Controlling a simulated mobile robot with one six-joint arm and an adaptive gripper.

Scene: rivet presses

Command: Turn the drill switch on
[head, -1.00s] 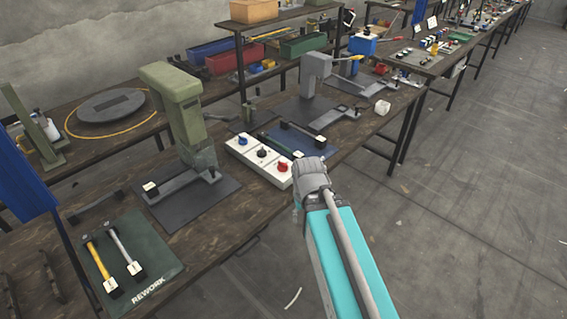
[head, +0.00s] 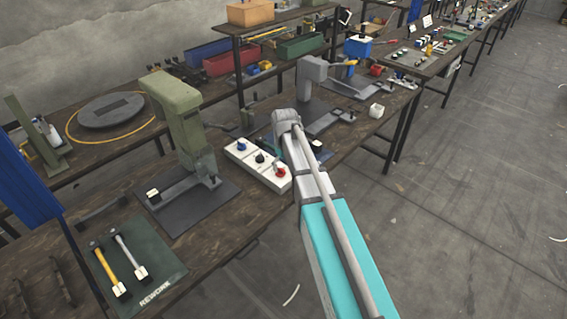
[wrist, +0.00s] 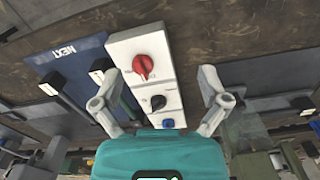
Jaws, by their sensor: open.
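A white switch panel (head: 236,150) lies on the workbench, right of the green press. It carries a blue knob (head: 242,146), a black knob (head: 260,158) and a red knob (head: 280,172). In the wrist view the red knob (wrist: 143,66) is at the top, the black knob (wrist: 158,102) in the middle and the blue knob (wrist: 168,123) at the bottom. Labels are too small to read, so I cannot tell which is the drill switch. My gripper (wrist: 161,88) is open and empty, its fingers on either side of the panel in the wrist view. My arm hides the gripper in the head view.
A green press (head: 182,120) stands left of the panel and a grey press (head: 311,75) behind it. A blue mat marked NEXT (wrist: 68,65) lies beside the panel. A green REWORK mat (head: 165,277) holds two handled tools at front left.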

